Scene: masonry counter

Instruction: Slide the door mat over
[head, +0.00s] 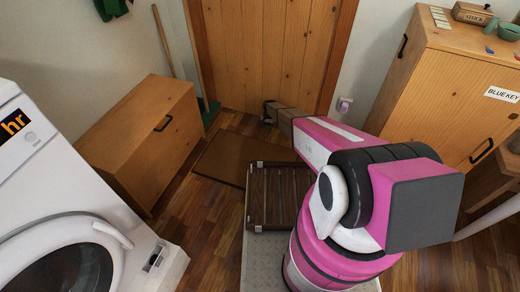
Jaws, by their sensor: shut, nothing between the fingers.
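The door mat (228,158) is a flat, plain brown rectangle on the wooden floor in front of the wooden door. Its right part is hidden behind my arm and a slatted tray. My arm reaches forward toward the door, and my gripper (267,112) shows small and dark at its far end, near the foot of the door and past the visible part of the mat. The fingers look shut and hold nothing. I cannot tell whether they touch the mat or floor.
The dark slatted tray (278,198) sits on my base. A wooden cabinet (150,135) and a white washing machine (60,215) stand at left. A broom (165,45) leans beside the door (265,50). A tall wooden cabinet (445,90) stands at right.

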